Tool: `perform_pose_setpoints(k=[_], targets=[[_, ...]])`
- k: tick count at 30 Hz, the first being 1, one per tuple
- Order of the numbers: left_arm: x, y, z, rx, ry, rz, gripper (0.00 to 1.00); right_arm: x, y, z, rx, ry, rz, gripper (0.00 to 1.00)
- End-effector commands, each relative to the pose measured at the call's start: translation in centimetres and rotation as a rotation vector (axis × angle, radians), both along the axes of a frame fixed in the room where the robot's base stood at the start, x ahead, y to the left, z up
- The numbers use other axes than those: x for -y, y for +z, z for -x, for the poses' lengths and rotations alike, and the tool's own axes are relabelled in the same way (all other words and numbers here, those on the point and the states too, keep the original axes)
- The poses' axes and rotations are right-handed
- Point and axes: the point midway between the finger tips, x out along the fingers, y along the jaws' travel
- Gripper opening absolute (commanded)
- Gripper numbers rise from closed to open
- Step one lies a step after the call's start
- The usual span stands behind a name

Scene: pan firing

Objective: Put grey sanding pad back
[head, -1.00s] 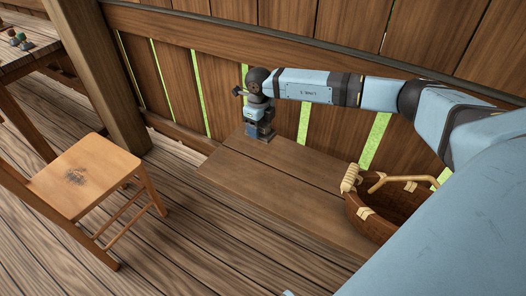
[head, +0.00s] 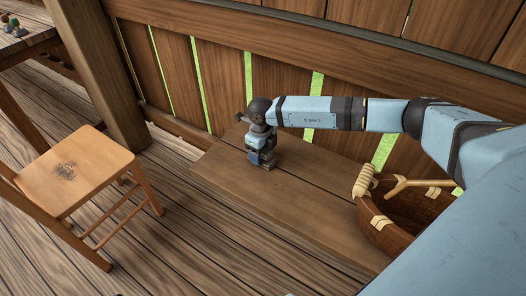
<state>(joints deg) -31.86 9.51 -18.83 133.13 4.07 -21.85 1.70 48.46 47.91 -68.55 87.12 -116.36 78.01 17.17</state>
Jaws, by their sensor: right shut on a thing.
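My right gripper (head: 262,161) reaches in from the right and points down at the left part of the wooden bench (head: 285,205). It is shut on a small dark grey block at its fingertips, which looks like the grey sanding pad (head: 267,163). The fingers hide most of it. The block is at or just above the bench top; I cannot tell if it touches. My left gripper is not in view.
A woven basket (head: 400,238) with a pale wrapped handle stands at the bench's right end, below my right arm. A wooden chair (head: 75,170) with a dark scuffed seat stands at left. A fence (head: 285,85) runs behind the bench. The bench middle is clear.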

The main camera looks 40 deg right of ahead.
Motion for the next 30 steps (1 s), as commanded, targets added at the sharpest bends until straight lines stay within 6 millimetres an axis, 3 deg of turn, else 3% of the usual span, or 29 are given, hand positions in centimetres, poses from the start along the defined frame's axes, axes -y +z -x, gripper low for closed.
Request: perform_pose_setpoints(k=[8, 9, 12, 24, 28, 30], targets=[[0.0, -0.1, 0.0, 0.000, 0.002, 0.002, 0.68, 0.0, -0.3, 0.0, -0.001, 0.000, 0.000, 0.28], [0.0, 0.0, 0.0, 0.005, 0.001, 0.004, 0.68, 0.1, -0.3, 0.0, -0.001, 0.000, 0.000, 0.68], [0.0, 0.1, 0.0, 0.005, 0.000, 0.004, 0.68, 0.1, -0.3, 0.0, -0.001, 0.000, 0.000, 0.89], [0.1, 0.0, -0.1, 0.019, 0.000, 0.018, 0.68, 0.1, -0.4, 0.0, 0.000, 0.000, 0.001, 0.89], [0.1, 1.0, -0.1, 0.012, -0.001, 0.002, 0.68, 0.1, 2.5, 0.0, 0.003, 0.000, 0.001, 0.89], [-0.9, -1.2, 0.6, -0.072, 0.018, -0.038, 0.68, 0.0, 4.2, -0.2, 0.003, 0.000, 0.001, 0.89]])
